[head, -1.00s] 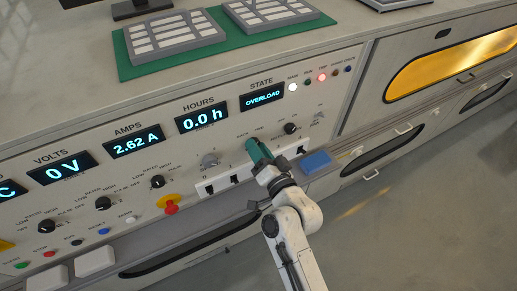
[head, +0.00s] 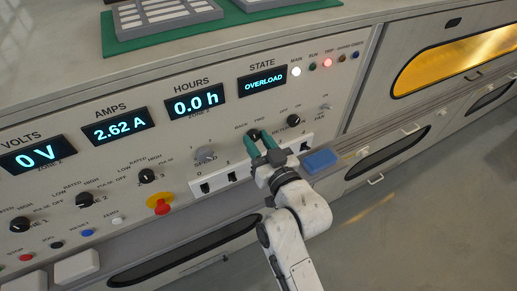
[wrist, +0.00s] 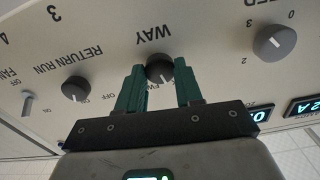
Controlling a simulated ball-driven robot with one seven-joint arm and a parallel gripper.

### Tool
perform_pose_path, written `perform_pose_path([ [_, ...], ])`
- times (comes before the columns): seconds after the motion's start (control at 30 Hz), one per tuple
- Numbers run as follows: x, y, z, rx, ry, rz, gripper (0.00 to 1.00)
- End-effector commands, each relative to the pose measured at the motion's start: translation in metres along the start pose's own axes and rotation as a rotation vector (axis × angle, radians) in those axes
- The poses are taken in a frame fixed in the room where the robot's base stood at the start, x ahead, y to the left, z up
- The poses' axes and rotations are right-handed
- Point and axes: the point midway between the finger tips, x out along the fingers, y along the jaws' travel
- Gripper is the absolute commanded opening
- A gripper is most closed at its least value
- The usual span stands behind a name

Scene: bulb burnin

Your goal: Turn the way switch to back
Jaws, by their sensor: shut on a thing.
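The way switch (wrist: 160,68) is a dark round knob on the pale panel, under the word WAY, which shows upside down in the wrist view. In the head view the knob (head: 253,134) shows at the fingertips, with small BACK and FWD labels above it. My gripper (wrist: 160,85) has two green fingers, one on each side of the knob, shut on it. In the head view my gripper (head: 263,144) reaches the panel from below. The pointer's exact setting cannot be told, as the fingers cover part of the labels.
The grey speed knob (head: 204,153) is left of the switch, and the return run knob (head: 293,121) is right of it. A red emergency button (head: 159,203) stands out at lower left. A blue block (head: 320,160) sits on the ledge. The state display (head: 262,81) reads OVERLOAD.

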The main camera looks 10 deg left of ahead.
Motion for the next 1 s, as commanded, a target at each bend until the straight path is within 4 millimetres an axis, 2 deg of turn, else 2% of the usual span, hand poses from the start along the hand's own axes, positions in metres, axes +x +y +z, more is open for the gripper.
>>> perform_pose_path([
  [0.03, -0.0004, 0.0011, 0.0051, -0.038, 0.0, 0.002, 0.05],
  [0.43, -0.0002, 0.0003, 0.0025, -0.262, -0.002, 0.001, 0.05],
  [1.0, -0.0002, -0.0001, 0.0008, -0.317, -0.003, 0.0, 0.05],
])
